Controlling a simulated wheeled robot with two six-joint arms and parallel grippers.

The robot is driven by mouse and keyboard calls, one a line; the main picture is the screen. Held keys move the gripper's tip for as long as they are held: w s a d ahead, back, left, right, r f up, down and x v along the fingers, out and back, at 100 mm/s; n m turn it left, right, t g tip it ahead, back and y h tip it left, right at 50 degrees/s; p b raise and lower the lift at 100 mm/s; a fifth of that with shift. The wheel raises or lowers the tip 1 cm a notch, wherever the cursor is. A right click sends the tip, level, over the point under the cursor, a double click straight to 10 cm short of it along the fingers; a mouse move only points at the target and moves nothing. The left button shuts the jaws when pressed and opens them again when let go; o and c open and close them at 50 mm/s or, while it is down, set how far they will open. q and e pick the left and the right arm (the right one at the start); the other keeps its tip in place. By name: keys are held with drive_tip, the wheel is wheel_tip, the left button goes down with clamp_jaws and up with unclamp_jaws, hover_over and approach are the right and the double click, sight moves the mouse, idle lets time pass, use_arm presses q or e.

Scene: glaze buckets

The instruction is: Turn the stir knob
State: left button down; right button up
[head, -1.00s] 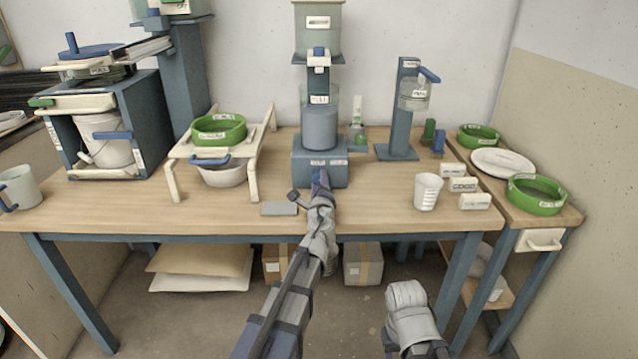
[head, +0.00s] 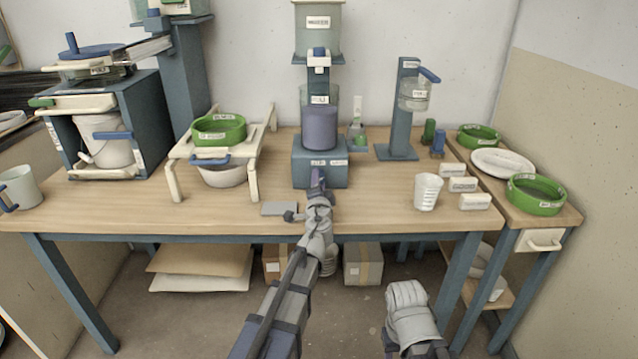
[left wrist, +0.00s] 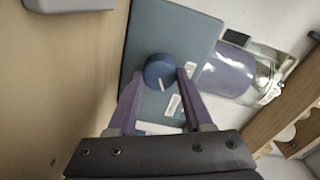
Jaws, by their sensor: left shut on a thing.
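The stir knob (left wrist: 160,71) is a round blue dial with a white mark on the front of a blue-grey stirrer base (head: 308,172). In the left wrist view the fingers of my left gripper (left wrist: 160,80) lie on both sides of the knob, shut on it. In the head view the left gripper (head: 317,178) reaches the front of the base and hides the knob. A purplish-grey cylinder (head: 320,128) stands on the base; it also shows in the left wrist view (left wrist: 228,72). My right gripper is not visible; only part of that arm shows.
A flat grey block (head: 279,209) lies left of my left gripper. A white ribbed cup (head: 427,192) and small labelled blocks (head: 463,184) stand to the right. A white rack (head: 172,178) with a green-rimmed sieve (head: 218,130) stands left. The table front (head: 380,215) is clear.

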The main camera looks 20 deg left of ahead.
use_arm(q)
drive_tip(key=shift+n, duration=0.7)
drive_tip(key=shift+s, duration=0.1)
drive_tip(key=shift+c, duration=1.5)
unclamp_jaws()
drive_tip(key=shift+v, duration=3.85)
